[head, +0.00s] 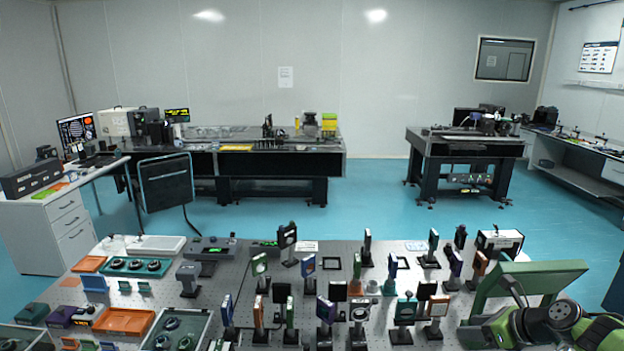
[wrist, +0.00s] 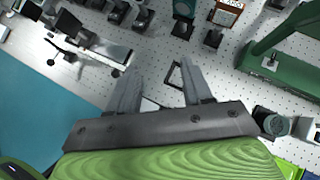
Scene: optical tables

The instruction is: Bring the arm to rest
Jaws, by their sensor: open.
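My arm (head: 545,322) shows in the head view at the lower right, green and dark, beside a green frame-like stand (head: 528,278). My gripper (wrist: 158,85) shows in the wrist view with its two grey fingers spread apart and nothing between them that it holds. It is above the perforated optical table (wrist: 222,68). A small dark frame (wrist: 174,75) lies on the table beyond the fingers. The gripper's fingers cannot be made out in the head view.
Many mounted optics, such as an orange-framed one (head: 479,264), crowd the near table (head: 330,247). Orange trays (head: 125,320) lie at its left. In the wrist view, the green stand (wrist: 285,72) is right of the fingers. Blue floor (head: 370,195) lies open behind the table.

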